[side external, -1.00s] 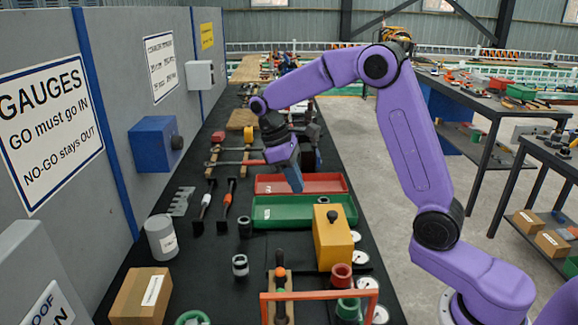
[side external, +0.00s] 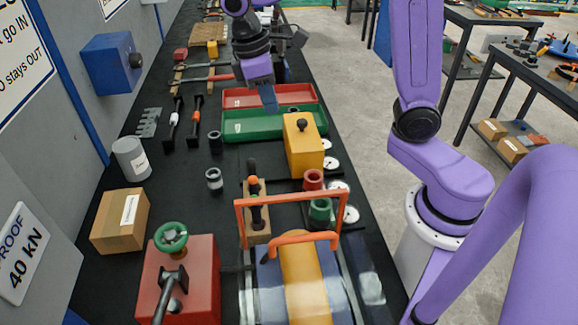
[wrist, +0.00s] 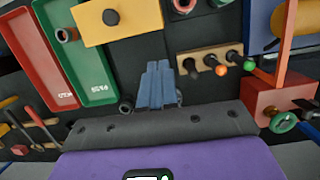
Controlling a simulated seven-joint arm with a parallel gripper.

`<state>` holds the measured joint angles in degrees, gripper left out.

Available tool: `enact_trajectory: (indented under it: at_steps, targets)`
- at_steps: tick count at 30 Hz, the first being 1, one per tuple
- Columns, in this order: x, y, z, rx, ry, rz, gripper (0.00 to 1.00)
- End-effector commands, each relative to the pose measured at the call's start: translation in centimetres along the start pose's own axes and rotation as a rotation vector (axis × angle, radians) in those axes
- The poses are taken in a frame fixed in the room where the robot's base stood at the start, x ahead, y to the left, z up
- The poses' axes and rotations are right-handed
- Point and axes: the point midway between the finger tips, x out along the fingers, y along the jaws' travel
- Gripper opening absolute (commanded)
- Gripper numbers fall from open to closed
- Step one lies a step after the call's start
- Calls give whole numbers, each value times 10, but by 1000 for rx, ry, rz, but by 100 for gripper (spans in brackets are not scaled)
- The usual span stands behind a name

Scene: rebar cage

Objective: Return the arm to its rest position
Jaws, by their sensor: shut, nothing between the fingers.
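My purple arm shows in the side external view, and its gripper (side external: 269,106) points down above the red tray (side external: 236,103) and green tray (side external: 240,133). The blue-grey fingers are together with nothing between them. In the wrist view the gripper (wrist: 159,66) shows as a narrow blue block, fingers closed, with black bench top around it. In that view the green tray (wrist: 72,50) and the red tray (wrist: 40,60) lie to its left. The top of my arm is cut off by the picture edge in the side external view.
A yellow block (side external: 303,148) with a black knob stands near the trays. A red block with a green wheel (side external: 180,270), an orange frame (side external: 240,225) and a cardboard box (side external: 120,225) stand at the bench front. A blue wall box (side external: 108,65) juts out at left.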

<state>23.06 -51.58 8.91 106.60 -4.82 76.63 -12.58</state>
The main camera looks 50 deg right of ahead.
Motion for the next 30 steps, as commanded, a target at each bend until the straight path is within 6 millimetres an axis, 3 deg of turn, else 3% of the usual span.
enact_trajectory:
  at_steps: [9, 18, 24, 30]
  targets:
    - [22, -63, 48, -136, 102, 24, 0]
    - [52, -110, 107, -259, 193, 22, 0]
    - [71, -130, 141, -322, 237, 12, 0]
    - [80, -137, 155, -349, 256, 5, 0]
